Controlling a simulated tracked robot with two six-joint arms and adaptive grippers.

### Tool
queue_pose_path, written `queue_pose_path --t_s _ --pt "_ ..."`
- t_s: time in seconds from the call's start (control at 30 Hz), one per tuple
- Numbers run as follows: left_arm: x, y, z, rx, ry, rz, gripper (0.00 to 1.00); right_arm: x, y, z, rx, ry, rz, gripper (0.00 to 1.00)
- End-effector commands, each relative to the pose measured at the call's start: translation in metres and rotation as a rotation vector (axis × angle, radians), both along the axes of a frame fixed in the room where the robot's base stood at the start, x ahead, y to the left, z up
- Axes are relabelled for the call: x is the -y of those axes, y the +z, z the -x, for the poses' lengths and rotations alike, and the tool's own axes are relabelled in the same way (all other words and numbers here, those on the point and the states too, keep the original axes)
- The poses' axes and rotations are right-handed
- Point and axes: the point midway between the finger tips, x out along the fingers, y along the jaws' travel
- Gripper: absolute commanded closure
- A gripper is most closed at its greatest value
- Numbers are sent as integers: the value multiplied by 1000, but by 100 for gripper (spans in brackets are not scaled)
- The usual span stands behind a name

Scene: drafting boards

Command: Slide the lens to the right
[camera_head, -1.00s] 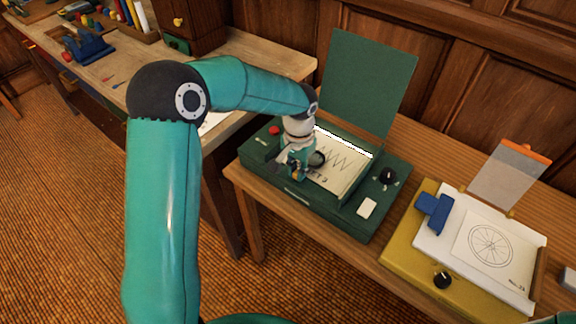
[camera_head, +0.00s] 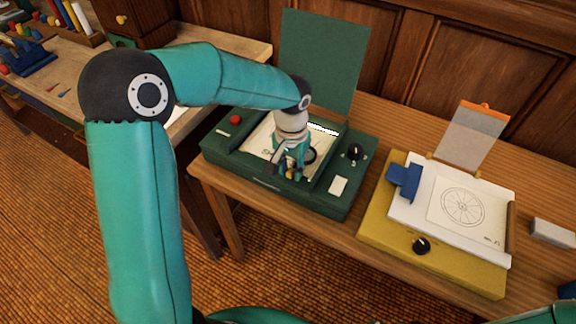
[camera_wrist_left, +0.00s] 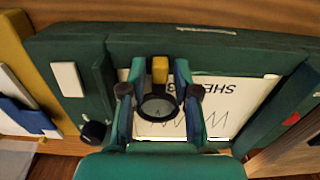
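The lens (camera_head: 310,156) is a round glass in a black ring, over the sheet on the green drafting box (camera_head: 222,160). In the left wrist view the lens (camera_wrist_left: 158,108) lies between my fingers, with its yellow handle (camera_wrist_left: 160,69) at the fingertips. My left gripper (camera_head: 291,174) reaches down from above, and its fingers stand on both sides of the handle and look shut on it. The gripper also shows in the left wrist view (camera_wrist_left: 161,72). It partly hides the sheet (camera_head: 262,135) and the lens in the head view. My right gripper is out of view.
The box has a raised green lid (camera_head: 322,62), a red button (camera_head: 235,119), a black knob (camera_head: 355,152) and a white switch (camera_head: 338,186). A yellow board (camera_head: 375,222) with a blue clamp (camera_head: 404,181) and wheel drawing stands to the right. A grey block (camera_head: 553,234) lies farther right.

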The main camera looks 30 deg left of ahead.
Motion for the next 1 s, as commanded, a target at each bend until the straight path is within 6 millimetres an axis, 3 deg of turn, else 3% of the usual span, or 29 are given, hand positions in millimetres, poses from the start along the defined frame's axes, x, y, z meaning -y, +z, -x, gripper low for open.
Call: queue_pose_path --t_s 0.47,1.0 --pt "-1 8 0 0 0 -1 58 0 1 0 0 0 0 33" --pt "-1 103 0 1 2 0 58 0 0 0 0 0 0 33"
